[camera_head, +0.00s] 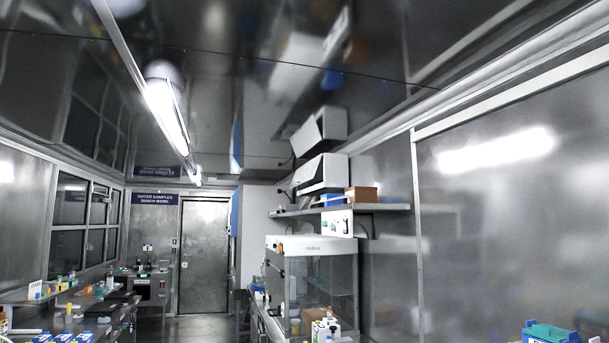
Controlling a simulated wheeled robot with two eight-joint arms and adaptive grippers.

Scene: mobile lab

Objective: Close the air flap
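A white wall-mounted unit (328,171), which looks like an air conditioner, is high on the right wall, beyond the middle of the room. A pale panel that looks like its air flap (304,179) is on its left-facing front and seems tilted out from the body. At this distance I cannot tell exactly how far it stands open. A mirror image of the unit shows just above it in the shiny ceiling. Neither of my grippers is in view.
A wall shelf (395,208) with a brown box (361,194) is below the unit. A glass-fronted cabinet (312,284) stands under it. A cluttered bench (110,312) runs along the left. A narrow strip of floor (190,326) leads to a closed metal door (204,257).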

